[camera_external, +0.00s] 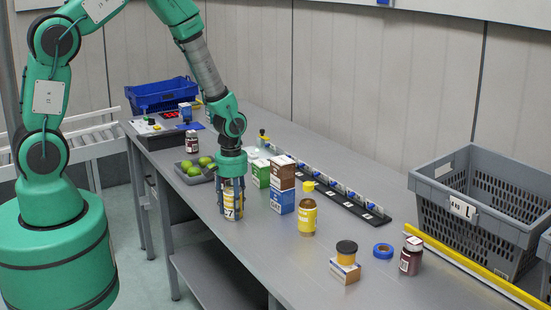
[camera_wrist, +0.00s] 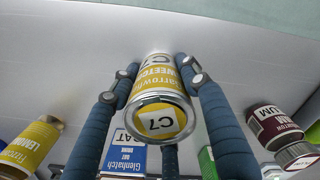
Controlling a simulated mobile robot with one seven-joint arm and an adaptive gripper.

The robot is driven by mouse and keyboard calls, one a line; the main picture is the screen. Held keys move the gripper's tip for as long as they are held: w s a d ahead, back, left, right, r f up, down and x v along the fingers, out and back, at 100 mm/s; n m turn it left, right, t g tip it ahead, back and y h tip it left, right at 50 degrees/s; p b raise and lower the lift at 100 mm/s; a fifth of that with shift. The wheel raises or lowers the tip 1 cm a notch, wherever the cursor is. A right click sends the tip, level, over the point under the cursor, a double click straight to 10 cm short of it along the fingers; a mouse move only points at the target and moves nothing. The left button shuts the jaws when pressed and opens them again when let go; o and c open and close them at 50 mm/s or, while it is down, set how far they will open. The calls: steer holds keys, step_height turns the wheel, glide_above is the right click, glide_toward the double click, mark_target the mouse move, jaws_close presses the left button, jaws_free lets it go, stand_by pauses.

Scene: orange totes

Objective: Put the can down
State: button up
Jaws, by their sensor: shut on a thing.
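Several cartons, including a blue and white box (camera_external: 282,200), stand right of the can. A yellow jar (camera_external: 307,217) is further right. A tray of green fruit (camera_external: 194,170) lies behind left. A grey crate (camera_external: 480,200) stands at right. Bare table lies in front of the jar.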

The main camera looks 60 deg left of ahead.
mark_target(232, 189)
steer(key=shift+f, duration=0.15)
steer(key=o, duration=1.4)
steer(key=shift+o, duration=0.2)
step_height(232, 189, up, 12)
steer(key=shift+r+p, duration=0.2)
steer(key=shift+p, duration=0.35)
steer(key=shift+r, duration=0.1)
